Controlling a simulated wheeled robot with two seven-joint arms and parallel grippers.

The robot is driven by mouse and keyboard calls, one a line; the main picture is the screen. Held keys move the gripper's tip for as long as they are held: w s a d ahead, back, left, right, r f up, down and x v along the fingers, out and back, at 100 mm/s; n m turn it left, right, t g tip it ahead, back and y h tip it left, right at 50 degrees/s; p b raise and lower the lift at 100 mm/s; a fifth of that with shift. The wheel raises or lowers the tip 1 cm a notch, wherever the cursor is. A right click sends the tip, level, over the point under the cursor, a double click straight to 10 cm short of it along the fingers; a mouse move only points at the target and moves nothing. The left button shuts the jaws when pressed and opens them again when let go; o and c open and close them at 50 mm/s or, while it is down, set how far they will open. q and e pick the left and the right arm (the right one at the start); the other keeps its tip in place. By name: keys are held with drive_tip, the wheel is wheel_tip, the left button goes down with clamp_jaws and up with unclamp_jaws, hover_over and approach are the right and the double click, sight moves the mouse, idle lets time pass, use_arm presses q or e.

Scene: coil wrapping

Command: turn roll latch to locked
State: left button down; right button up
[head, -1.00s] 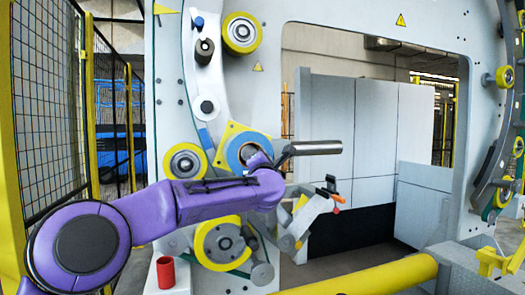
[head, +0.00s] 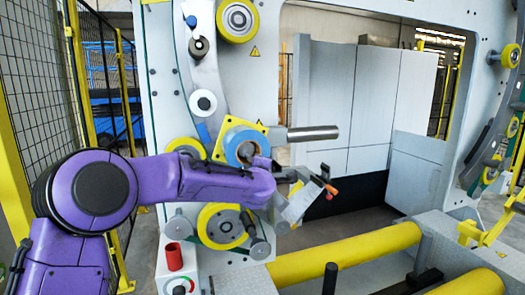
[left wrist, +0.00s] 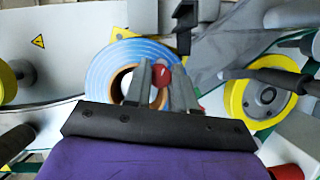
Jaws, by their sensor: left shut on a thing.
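The blue roll (head: 231,143) with its brown core sits in front of a yellow square plate (head: 262,128) on the machine's ring. It also shows in the left wrist view (left wrist: 101,72). My left gripper (left wrist: 160,73) is in front of the roll's right part in that view. Its two fingers are on either side of a small red knob (left wrist: 160,77), likely the roll latch, and are shut on it. The latch's body and angle are mostly hidden by the fingers. In the head view my purple arm hides the knob. My right gripper is not in view.
A grey bar (head: 313,133) sticks out right of the roll. Yellow rollers (head: 345,257) cross the lower right.

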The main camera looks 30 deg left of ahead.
use_arm(q)
drive_tip(key=shift+a+m+g+p, duration=0.2)
drive_tip(key=shift+m+g+p, duration=0.2)
drive_tip(key=shift+m+p, duration=0.55)
drive_tip(key=shift+s+n, duration=0.1)
drive_tip(key=shift+n, duration=0.15)
drive_tip(key=c, duration=1.2)
unclamp_jaws()
drive_tip(key=shift+o, duration=1.4)
drive_tip(key=shift+a+f, duration=0.15)
